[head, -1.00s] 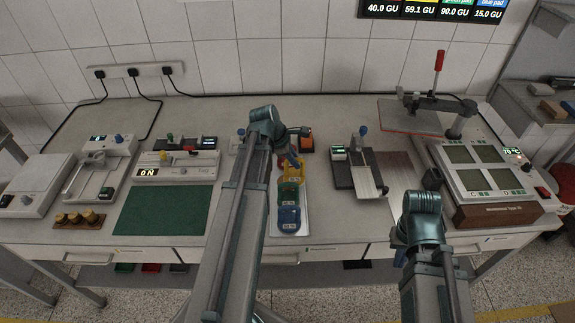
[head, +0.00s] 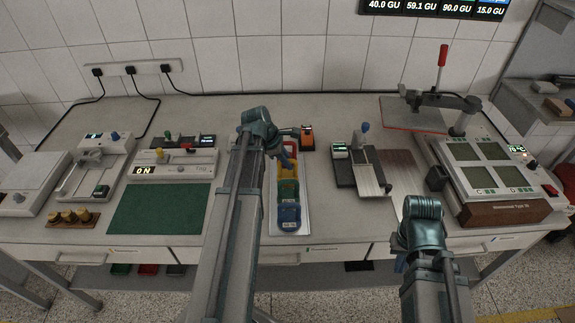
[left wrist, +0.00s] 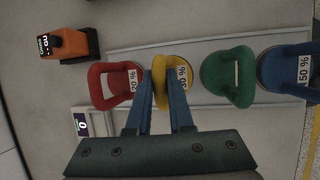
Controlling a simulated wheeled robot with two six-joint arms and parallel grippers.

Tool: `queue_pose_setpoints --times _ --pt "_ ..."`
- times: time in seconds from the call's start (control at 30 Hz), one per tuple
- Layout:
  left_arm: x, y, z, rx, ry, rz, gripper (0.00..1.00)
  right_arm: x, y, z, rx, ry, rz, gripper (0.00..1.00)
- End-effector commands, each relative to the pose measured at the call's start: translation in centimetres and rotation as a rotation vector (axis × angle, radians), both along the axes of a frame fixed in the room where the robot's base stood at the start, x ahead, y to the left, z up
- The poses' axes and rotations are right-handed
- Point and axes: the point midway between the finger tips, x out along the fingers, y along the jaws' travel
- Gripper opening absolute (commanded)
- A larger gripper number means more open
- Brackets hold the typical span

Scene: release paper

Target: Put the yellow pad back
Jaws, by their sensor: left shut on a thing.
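The yellow pad (head: 287,171) is at its place in the row on the pale tray (head: 304,222), between the red pad (head: 291,146) and the green pad (head: 288,190). The blue pad (head: 289,214) is at the near end. My left gripper (head: 286,160) is low over the row. In the left wrist view its blue fingers (left wrist: 160,82) are shut on the handle of the yellow pad (left wrist: 173,61), with the red pad (left wrist: 97,86) to its left. Whether its underside touches the tray is hidden. My right gripper (head: 400,262) is mostly hidden by its own arm.
An orange device (head: 307,138) stands by the tray's far end. A green mat (head: 160,209) lies to the left. A small press-like device (head: 345,172) stands to the right, and a hot plate with panels (head: 487,170) is further right.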

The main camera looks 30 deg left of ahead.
Motion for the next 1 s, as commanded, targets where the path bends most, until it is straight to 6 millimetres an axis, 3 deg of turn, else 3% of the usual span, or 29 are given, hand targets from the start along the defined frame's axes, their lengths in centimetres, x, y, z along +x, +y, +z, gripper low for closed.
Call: queue_pose_setpoints --times 0.3,0.33,0.5,1.0 --pt "0.0 0.0 -0.2 0.0 -0.001 0.0 0.0 0.0 0.0 -0.2 0.0 0.0 0.0 0.0" --pt "0.0 0.0 -0.1 0.0 0.0 0.0 0.23 0.0 0.0 -0.1 0.0 0.0 0.0 0.0" --pt "0.0 0.0 -0.1 0.0 0.0 0.0 0.5 0.0 0.0 -0.1 0.0 0.0 0.0 0.0" --pt "-0.2 0.1 0.9 0.0 0.0 0.0 0.5 0.0 0.0 0.9 0.0 0.0 0.0 0.0"
